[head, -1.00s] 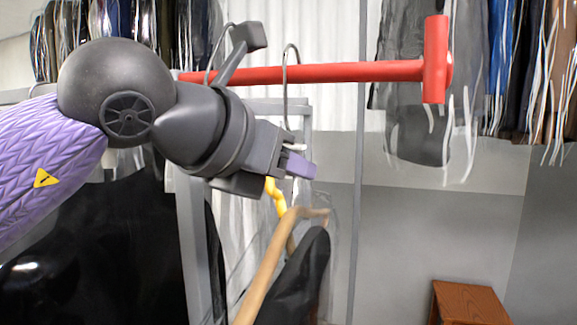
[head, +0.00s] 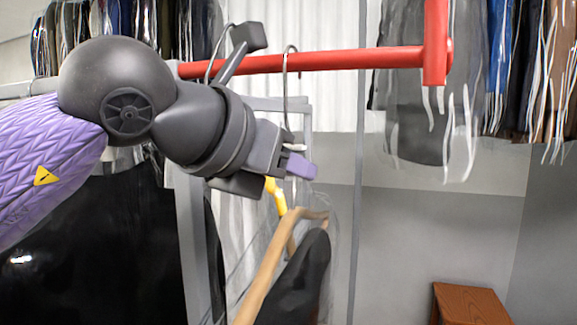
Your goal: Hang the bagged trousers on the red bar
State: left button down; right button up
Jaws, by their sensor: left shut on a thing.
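The red bar (head: 350,60) runs across the upper middle and ends at the right in a red crosspiece (head: 436,45). My left gripper (head: 290,164) is below the bar, shut on the hanger at its neck, just above a yellow part (head: 277,196). The hanger's metal hook (head: 286,90) rises from the gripper, and its curved top shows slightly above the bar. I cannot tell whether the hook rests on it. The wooden hanger (head: 262,268) carries the dark trousers (head: 303,278) in a clear bag, partly cut off below. My right gripper is not in view.
Another metal hook (head: 210,68) is at the bar's left, partly behind my arm. A large black garment (head: 95,250) hangs at lower left. Bagged clothes (head: 415,110) hang at upper right. A wooden stool (head: 468,303) stands at lower right. The bar's right stretch looks empty.

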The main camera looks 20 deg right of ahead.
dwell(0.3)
pick_arm(q)
jog(key=shift+c, duration=2.1)
grip_release()
jog(key=shift+f, duration=0.1)
jog(key=shift+s+a, duration=0.1)
jog(key=shift+a, duration=0.15)
jog(key=b+v, duration=0.3)
jog(key=v, duration=0.6)
jog(key=shift+s+r, duration=0.15)
jog(key=shift+r, duration=0.1)
jog(key=shift+a, duration=0.15)
jog(key=s+a+b, duration=0.4)
jog(key=s+a, duration=0.5)
jog(key=s, duration=0.4)
